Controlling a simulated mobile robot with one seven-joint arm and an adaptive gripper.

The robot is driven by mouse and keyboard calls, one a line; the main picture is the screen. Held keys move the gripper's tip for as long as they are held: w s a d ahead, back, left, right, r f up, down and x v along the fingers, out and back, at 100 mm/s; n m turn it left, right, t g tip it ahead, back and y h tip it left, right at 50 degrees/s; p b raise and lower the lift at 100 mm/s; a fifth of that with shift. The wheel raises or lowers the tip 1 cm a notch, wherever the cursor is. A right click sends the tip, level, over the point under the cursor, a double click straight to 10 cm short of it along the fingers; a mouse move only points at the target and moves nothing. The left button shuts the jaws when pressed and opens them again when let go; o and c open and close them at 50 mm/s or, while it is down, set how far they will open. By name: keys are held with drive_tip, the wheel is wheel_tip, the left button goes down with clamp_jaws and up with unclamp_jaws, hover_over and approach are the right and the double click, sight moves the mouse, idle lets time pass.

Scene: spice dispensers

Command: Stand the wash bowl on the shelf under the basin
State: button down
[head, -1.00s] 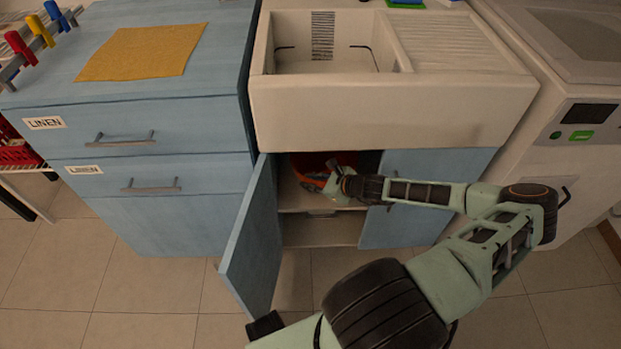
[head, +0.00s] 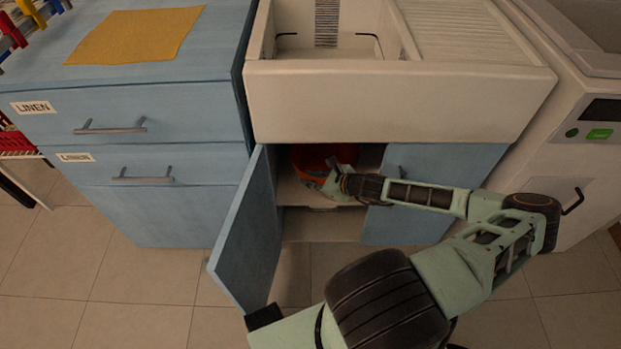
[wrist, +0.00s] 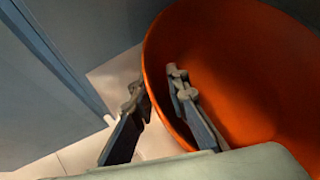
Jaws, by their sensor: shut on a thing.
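The wash bowl (wrist: 235,60) is orange-red and fills much of the wrist view. In the head view the bowl (head: 318,158) is inside the cupboard under the basin (head: 385,100), partly hidden by my arm. My gripper (wrist: 160,95) is shut on the bowl's rim, one finger inside the bowl and one outside. In the head view my gripper (head: 335,180) reaches through the open doorway. The shelf (head: 300,192) shows below the bowl. I cannot tell whether the bowl touches it.
The left cupboard door (head: 245,235) stands open beside my gripper. The right door (head: 440,165) is behind my arm. A blue linen cabinet (head: 150,205) stands at left and a white machine (head: 560,150) at right. The cupboard floor (head: 320,228) below the shelf looks empty.

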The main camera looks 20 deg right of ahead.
drive_tip(key=shift+f, duration=0.1)
drive_tip(key=c, duration=1.9)
unclamp_jaws()
drive_tip(key=shift+s+r, duration=0.1)
drive_tip(key=shift+r, duration=0.15)
drive_tip(key=p+v, duration=0.3)
drive_tip(key=v, duration=0.8)
drive_tip(key=shift+s+d+r, duration=0.15)
drive_tip(key=shift+s+d, duration=0.05)
drive_tip(key=shift+s, duration=0.1)
